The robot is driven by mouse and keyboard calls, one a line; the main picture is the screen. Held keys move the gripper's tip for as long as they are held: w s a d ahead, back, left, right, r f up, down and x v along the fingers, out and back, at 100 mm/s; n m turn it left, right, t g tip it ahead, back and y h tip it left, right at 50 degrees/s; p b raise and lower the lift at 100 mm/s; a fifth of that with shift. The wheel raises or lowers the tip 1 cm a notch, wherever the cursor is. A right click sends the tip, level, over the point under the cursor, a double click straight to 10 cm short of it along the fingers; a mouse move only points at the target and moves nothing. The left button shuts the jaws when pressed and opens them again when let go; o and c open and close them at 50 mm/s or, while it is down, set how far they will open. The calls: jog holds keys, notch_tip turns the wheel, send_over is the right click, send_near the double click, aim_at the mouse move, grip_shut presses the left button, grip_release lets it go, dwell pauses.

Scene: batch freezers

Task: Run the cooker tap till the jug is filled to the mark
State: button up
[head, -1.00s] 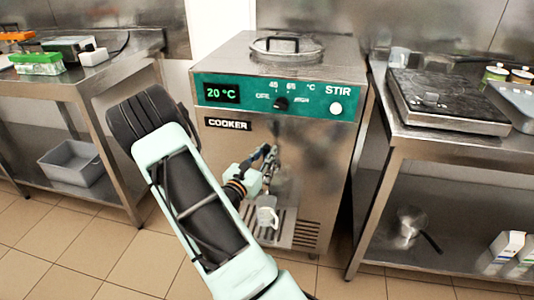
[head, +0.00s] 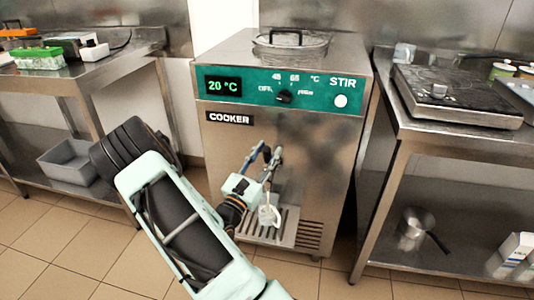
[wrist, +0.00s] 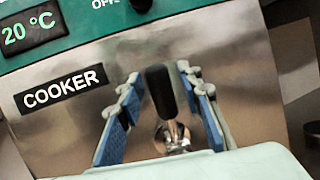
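The cooker (head: 230,160) is a steel cabinet with a green panel reading 20 °C. Its tap (head: 277,157) sticks out of the front. In the wrist view the tap's black handle (wrist: 161,90) stands upright between the blue-padded fingers of my gripper (wrist: 162,112). The fingers are spread, with a gap on each side of the handle. In the head view my gripper (head: 262,158) is at the tap, partly hidden by my arm. A pale jug (head: 268,216) stands below the tap on the slatted drip tray (head: 290,227). Its mark and liquid level cannot be made out.
A dial (head: 285,97) and a white STIR button (head: 341,101) sit on the panel. A steel table (head: 385,175) with a dark hob (head: 450,95) stands at right. Another table (head: 120,70) at left has a grey bin (head: 68,163) on its lower shelf.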

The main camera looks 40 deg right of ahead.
jog(key=v, duration=1.2)
dwell(6.8)
